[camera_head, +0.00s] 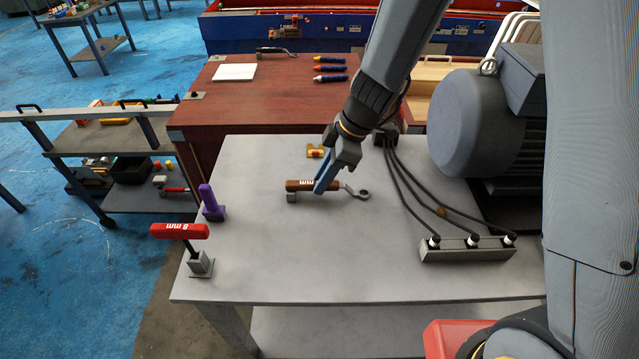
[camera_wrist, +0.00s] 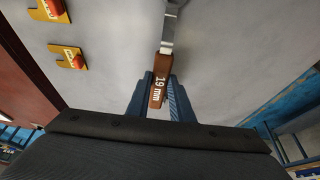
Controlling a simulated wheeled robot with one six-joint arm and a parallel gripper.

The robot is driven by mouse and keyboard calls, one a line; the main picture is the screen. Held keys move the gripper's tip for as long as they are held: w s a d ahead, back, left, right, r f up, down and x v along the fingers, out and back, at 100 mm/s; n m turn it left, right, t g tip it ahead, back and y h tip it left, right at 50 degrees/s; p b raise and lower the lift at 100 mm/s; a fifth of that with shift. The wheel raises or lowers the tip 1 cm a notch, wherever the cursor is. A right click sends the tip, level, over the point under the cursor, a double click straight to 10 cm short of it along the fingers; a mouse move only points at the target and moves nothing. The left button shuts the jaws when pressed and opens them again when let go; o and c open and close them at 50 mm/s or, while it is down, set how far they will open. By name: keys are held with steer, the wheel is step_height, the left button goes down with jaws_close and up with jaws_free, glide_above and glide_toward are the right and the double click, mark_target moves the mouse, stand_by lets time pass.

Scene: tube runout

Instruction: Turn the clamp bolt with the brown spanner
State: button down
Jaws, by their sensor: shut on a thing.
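The brown spanner has a brown handle (camera_head: 300,185) and a grey metal end with a ring (camera_head: 362,194) pointing right. In the wrist view its handle (camera_wrist: 161,70) reads "19 mm" and its shank points away from me. My gripper (camera_head: 325,183) is shut on the handle, with blue fingers on both sides of it; the fingers also show in the wrist view (camera_wrist: 160,100). I cannot tell whether the spanner rests or hangs just above the grey table (camera_head: 330,270). I cannot make out the clamp bolt.
A red-handled 8 mm tool (camera_head: 180,231) and a purple-handled item (camera_head: 208,200) stand at the table's left. Cables run to a terminal block (camera_head: 468,248) at right, near a large motor (camera_head: 470,125). The front middle is clear.

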steer(key=shift+r, duration=0.2)
step_height(320, 180, up, 10)
steer(key=b, duration=0.2)
steer(key=shift+f, duration=0.15)
steer(key=c, duration=2.3)
jaws_free()
jaws_close()
